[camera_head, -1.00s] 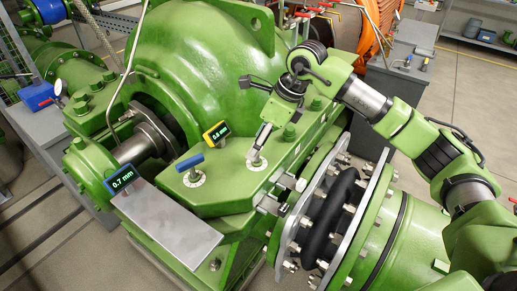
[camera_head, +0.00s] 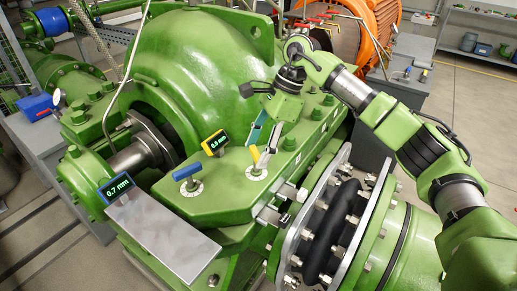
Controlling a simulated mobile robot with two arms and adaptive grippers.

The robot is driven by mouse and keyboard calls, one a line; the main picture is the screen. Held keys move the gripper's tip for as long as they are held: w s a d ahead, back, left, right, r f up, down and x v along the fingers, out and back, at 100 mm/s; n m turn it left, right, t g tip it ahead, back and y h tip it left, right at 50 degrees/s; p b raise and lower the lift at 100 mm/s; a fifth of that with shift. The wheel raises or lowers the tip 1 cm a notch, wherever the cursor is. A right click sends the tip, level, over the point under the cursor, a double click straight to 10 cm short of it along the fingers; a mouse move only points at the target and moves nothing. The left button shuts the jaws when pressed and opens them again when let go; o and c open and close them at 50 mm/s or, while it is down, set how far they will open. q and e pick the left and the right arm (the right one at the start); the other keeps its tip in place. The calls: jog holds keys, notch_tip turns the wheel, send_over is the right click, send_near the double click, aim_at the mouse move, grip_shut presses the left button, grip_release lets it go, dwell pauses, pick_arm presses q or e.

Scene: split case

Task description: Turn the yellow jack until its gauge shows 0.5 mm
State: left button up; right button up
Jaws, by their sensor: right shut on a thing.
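The yellow jack (camera_head: 256,159) stands on the green machine's flat ledge, on a round white dial, at the right of the blue jack. Its yellow-framed gauge (camera_head: 214,143) stands behind it to the left; the small digits look like 0.5 mm, though they are hard to read. My right gripper (camera_head: 261,146) reaches down from above, its two fingers at the yellow handle and shut on it. Part of the yellow handle shows below the fingertips. My left gripper is not in view.
The blue jack (camera_head: 188,176) stands close by on the left. A blue-framed gauge (camera_head: 116,187) reads 0.7 mm beside a bare metal plate (camera_head: 163,238). The large green casing (camera_head: 195,75) rises behind, and a bolted flange (camera_head: 335,230) lies at the right.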

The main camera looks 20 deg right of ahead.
dwell(0.4)
jog(key=o, duration=1.1)
jog(key=shift+d+r, duration=0.1)
jog(key=shift+r, duration=0.05)
jog(key=v, duration=1.1)
jog(key=shift+w+d+r, duration=0.1)
jog(key=shift+r, duration=0.3)
